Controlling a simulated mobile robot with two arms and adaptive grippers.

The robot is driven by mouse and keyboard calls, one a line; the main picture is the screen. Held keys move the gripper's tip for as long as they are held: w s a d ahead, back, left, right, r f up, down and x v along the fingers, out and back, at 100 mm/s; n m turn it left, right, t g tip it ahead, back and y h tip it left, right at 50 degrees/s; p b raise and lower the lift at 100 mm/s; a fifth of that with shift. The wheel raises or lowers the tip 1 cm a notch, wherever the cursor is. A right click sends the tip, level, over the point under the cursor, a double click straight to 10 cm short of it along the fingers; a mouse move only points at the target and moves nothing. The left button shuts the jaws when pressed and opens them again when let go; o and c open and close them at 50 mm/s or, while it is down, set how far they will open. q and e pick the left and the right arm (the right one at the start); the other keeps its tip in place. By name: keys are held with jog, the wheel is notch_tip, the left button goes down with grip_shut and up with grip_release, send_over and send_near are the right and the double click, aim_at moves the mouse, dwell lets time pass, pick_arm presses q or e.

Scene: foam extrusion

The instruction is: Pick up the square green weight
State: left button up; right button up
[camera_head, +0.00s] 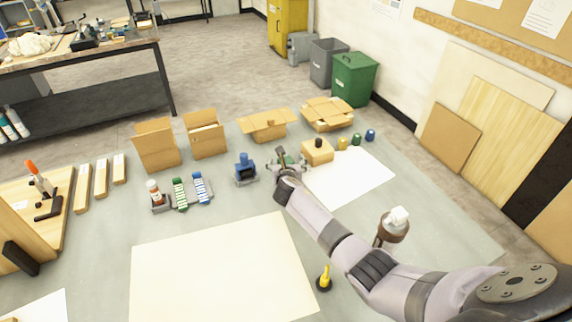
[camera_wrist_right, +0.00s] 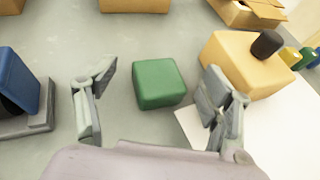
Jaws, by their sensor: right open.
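The square green weight (camera_wrist_right: 159,83) is a small rounded green block on the grey table, seen in the right wrist view. My right gripper (camera_wrist_right: 162,100) is open, with one finger on each side of the block and visible gaps between. In the head view my right gripper (camera_head: 288,163) reaches to the middle of the table, and the green block there is mostly hidden by it. My left gripper is not in view.
A tan foam block (camera_head: 317,151) with a black knob stands just right of the gripper, on or beside a white sheet (camera_head: 350,182). A blue device (camera_head: 245,169) stands to the left. Cardboard boxes (camera_head: 264,125) line the back. A yellow object (camera_head: 325,278) stands near the front.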

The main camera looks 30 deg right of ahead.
grip_shut()
jog(key=shift+r, duration=0.1)
dwell(0.8)
